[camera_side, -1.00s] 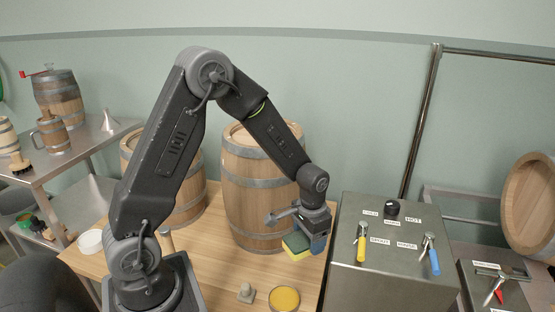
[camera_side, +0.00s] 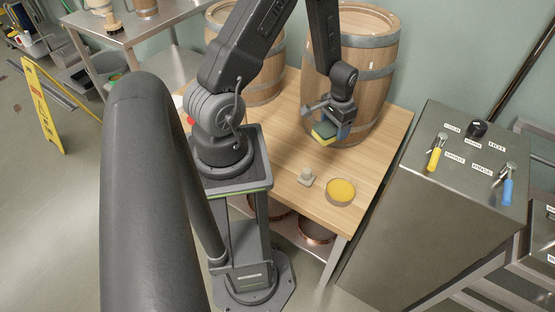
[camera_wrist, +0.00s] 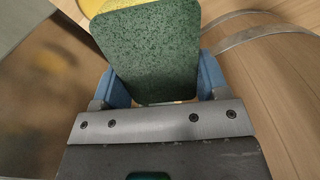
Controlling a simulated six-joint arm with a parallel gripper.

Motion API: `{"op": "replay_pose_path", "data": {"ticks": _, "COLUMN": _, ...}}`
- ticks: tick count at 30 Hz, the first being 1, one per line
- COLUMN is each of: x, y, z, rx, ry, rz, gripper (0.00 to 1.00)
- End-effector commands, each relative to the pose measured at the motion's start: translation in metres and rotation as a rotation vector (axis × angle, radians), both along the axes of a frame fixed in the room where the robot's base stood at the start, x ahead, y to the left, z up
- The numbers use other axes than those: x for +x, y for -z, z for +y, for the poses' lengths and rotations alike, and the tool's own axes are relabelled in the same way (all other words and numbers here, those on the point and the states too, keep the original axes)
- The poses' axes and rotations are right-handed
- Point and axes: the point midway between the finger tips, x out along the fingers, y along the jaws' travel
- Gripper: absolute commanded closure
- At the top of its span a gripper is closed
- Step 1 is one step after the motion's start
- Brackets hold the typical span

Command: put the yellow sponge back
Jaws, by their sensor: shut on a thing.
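The yellow sponge (camera_side: 324,132) has a green scouring side and a yellow side. My gripper (camera_side: 338,122) is shut on it and holds it above the wooden table, in front of the large barrel. In the wrist view the sponge (camera_wrist: 150,50) shows its green face between the two blue fingertips, with a strip of yellow at the top left. A round dish with a yellow filling (camera_side: 340,191) stands on the table near its front right corner, below and apart from the sponge.
A small grey knobbed object (camera_side: 306,177) stands left of the dish. The large barrel (camera_side: 366,60) stands close behind my gripper. A steel cabinet (camera_side: 440,200) with yellow and blue handled taps is to the right. The wooden tabletop (camera_side: 270,125) is clear at its middle.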

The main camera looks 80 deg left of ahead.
Motion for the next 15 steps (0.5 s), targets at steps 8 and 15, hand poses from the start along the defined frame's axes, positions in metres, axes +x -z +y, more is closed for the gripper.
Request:
{"op": "replay_pose_path", "data": {"ticks": 8, "x": -0.092, "y": 0.057, "z": 0.066, "rx": -0.005, "ry": -0.28, "rz": 0.004, "gripper": 0.51}}
{"op": "replay_pose_path", "data": {"ticks": 15, "x": -0.14, "y": 0.08, "z": 0.082, "rx": -0.002, "ry": -0.414, "rz": 0.0, "gripper": 0.51}}
